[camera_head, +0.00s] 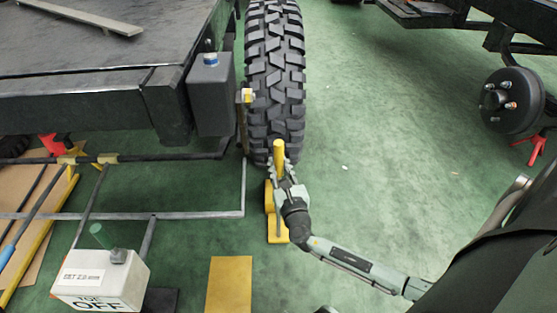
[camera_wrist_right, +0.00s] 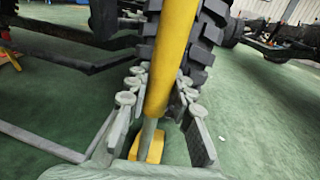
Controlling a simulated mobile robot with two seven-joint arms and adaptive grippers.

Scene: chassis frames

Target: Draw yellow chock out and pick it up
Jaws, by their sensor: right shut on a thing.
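The yellow chock (camera_head: 270,197) is on the green floor at the foot of the big black tyre (camera_head: 274,75). Its upright yellow handle (camera_head: 279,152) rises in front of the tread. My right gripper (camera_head: 281,170) is shut on the handle. In the right wrist view the handle (camera_wrist_right: 176,50) stands between the fingers (camera_wrist_right: 158,95), with a grey rod below it and part of the yellow base (camera_wrist_right: 150,148) beneath. My gripper and wrist hide part of the chock. I cannot tell whether the chock touches the tyre. My left gripper is not in view.
A dark chassis (camera_head: 75,85) with grey bars is left of the tyre. A white box (camera_head: 100,280) marked OFF and a yellow plate (camera_head: 229,285) are at the front left. Another chassis with a black hub (camera_head: 512,100) is at the right. Green floor between is clear.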

